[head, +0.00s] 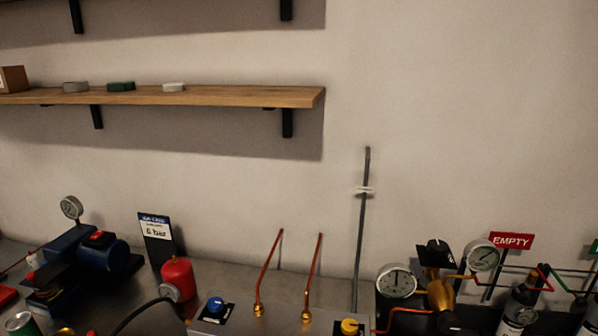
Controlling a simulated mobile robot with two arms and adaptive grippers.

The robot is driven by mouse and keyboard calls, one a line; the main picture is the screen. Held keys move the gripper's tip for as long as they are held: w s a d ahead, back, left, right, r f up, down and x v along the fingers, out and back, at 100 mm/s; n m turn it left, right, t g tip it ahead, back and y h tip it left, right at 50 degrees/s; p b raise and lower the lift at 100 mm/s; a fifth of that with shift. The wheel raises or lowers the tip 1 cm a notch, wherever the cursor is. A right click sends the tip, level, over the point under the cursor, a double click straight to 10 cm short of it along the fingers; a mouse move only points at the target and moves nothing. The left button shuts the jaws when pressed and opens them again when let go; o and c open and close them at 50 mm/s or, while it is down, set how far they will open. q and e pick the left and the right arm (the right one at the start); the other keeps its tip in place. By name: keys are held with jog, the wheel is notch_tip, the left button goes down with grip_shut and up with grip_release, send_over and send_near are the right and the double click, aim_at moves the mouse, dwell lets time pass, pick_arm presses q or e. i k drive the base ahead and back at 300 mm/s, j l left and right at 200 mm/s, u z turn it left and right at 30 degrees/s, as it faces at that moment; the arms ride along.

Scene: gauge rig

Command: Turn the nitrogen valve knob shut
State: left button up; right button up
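A blue knob (216,304) sits on a black plate on the metal panel at the bottom. A yellow knob (350,327) sits farther right, cut by the bottom edge. A black knob-like part (435,250) stands above a brass body (440,293), between two round gauges, the left gauge (396,281) and the right gauge (482,256). No readable label tells which knob is the nitrogen valve. Neither of my grippers is in view.
A red EMPTY sign (511,241) stands behind bottles (519,308) at right. Two copper tubes (268,270) (312,272) rise from the panel. A blue compressor (85,258), a red tank (177,277) and a pressure card (157,240) stand left. A wooden shelf (220,96) hangs above.

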aim_at(437, 248)
jog(key=z, duration=0.95)
